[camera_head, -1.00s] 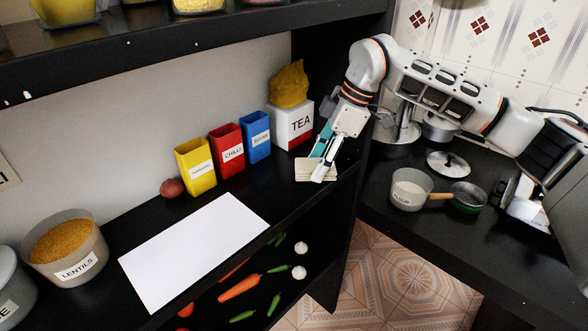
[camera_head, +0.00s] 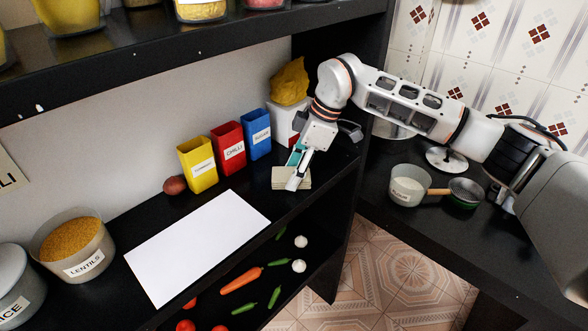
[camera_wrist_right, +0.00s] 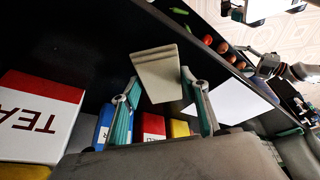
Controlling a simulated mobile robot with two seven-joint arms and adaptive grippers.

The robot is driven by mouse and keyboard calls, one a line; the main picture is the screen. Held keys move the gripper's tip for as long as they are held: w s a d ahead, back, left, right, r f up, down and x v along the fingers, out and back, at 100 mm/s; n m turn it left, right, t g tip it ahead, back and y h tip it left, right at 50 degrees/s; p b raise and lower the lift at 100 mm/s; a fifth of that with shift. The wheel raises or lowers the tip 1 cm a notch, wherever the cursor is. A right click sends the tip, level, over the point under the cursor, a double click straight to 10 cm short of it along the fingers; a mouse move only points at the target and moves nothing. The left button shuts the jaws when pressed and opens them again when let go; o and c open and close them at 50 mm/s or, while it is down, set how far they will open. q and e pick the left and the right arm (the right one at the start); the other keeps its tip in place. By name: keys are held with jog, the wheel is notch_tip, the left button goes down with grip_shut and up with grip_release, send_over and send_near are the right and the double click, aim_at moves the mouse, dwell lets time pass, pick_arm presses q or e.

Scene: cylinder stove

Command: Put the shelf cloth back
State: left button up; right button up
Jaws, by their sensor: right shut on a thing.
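A beige, folded shelf cloth (camera_head: 281,179) is at the right part of the middle shelf, in front of the blue sugar canister. My right gripper (camera_head: 296,174) points down at it and is shut on it. In the right wrist view the cloth (camera_wrist_right: 158,70) lies beyond and between the two fingers (camera_wrist_right: 160,108). I cannot tell whether the cloth touches the shelf or hangs just above it. My left gripper is not in view.
A white sheet (camera_head: 197,245) lies flat on the black shelf, left of the cloth. The tea box (camera_head: 282,121) carries a yellow bag. Vegetables lie on the shelf below.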

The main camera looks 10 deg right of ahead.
jog(key=shift+f, duration=0.15)
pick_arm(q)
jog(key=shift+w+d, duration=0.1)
pick_arm(e)
jog(key=o, duration=1.1)
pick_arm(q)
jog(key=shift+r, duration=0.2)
pick_arm(e)
jog(key=o, duration=0.3)
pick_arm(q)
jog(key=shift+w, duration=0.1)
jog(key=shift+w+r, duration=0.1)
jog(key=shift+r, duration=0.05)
